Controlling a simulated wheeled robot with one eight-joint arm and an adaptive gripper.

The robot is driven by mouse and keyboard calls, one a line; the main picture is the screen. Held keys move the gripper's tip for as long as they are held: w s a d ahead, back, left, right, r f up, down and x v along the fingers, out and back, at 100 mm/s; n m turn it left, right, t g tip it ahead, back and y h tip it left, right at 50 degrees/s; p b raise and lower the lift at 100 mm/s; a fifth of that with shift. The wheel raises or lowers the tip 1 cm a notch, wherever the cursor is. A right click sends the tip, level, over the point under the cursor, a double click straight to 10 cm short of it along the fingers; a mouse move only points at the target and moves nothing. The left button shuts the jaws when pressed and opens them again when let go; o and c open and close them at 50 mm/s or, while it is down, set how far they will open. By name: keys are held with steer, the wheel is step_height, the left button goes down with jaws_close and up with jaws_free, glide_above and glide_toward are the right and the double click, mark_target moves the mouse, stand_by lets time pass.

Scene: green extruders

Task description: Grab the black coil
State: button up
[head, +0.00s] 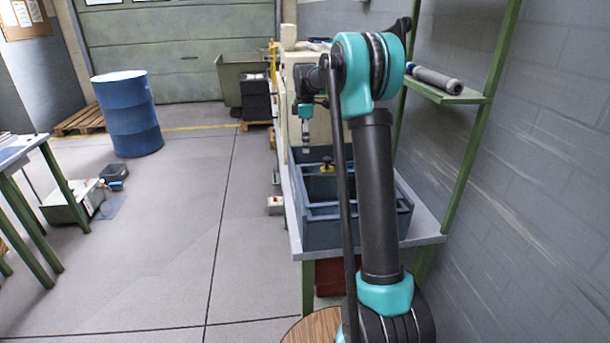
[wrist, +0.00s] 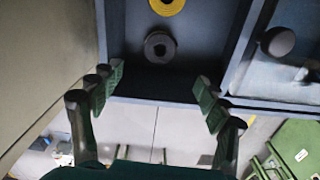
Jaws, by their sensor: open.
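The black coil (wrist: 160,47) is a dark ring with a hole at its centre, inside a compartment of the blue-grey crate (head: 321,236). It lies just below a yellow coil (wrist: 167,4) in the wrist view. My gripper (wrist: 160,97) is open, its two green-padded fingers wide apart with nothing between them. The coil appears beyond the fingertips, in line with the gap, not touched. In the head view my gripper (head: 306,143) points down above the crate's far left part; the black coil cannot be made out there.
A dark round object (wrist: 278,41) is in the neighbouring compartment. A beige machine (head: 318,125) stands close behind the crate. A green-framed shelf (head: 462,96) is at right. Open floor lies left.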

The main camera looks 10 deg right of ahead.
step_height(320, 180, down, 14)
steer(key=shift+r, duration=0.15)
stand_by(0.4)
steer(key=c, duration=1.3)
steer(key=shift+r, duration=0.1)
